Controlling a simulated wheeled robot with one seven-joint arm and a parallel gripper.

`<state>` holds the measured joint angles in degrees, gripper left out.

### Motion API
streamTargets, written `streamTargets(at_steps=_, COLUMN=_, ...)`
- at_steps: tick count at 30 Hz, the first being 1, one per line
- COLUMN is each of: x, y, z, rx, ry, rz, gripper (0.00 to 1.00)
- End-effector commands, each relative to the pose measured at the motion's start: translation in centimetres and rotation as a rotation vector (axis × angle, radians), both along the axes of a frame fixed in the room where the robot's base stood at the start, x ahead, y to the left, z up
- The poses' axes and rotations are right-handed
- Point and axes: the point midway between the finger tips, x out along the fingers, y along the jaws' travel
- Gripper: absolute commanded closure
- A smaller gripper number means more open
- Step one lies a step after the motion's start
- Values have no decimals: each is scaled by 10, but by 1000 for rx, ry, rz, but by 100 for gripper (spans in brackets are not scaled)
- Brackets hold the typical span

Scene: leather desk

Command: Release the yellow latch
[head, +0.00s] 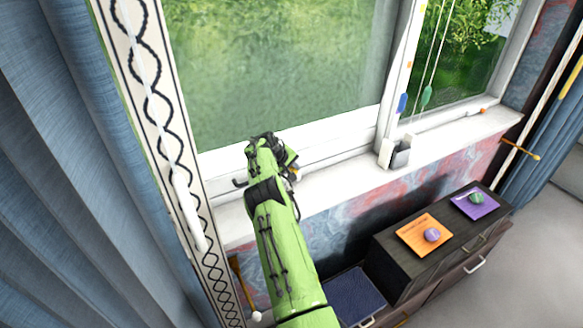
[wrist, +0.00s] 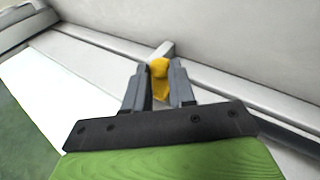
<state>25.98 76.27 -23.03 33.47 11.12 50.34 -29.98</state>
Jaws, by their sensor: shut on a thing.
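The yellow latch (wrist: 159,82) sits on the white window frame in the wrist view, between the two grey fingers of my gripper (wrist: 158,92). The fingers are shut on it, and its upper end shows past the fingertips. In the head view my gripper (head: 282,158) is at the bottom rail of the large left window. There my green arm and the gripper body hide most of the latch.
A white sill (head: 350,182) runs below the window, with a small grey and white holder (head: 395,152) on it. Blue and green cord pulls hang at the right pane. A dark cabinet (head: 440,238) stands below right. A blue curtain (head: 60,150) hangs at left.

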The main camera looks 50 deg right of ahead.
Motion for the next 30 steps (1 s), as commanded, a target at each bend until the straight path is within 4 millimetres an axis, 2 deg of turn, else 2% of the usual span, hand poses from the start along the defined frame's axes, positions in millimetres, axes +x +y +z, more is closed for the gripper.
streamTargets(at_steps=13, x=1, y=-1, z=1, rx=-1, ry=3, rz=0, gripper=100)
streamTargets(at_steps=14, x=1, y=-1, z=1, rx=-1, ry=3, rz=0, gripper=73)
streamTargets(at_steps=18, x=0, y=-1, z=1, rx=0, ry=4, rz=0, gripper=51)
streamTargets(at_steps=26, x=0, y=0, z=1, rx=1, ry=5, rz=0, gripper=51)
streamTargets(at_steps=30, x=1, y=6, z=10, rx=1, ry=3, rz=0, gripper=51)
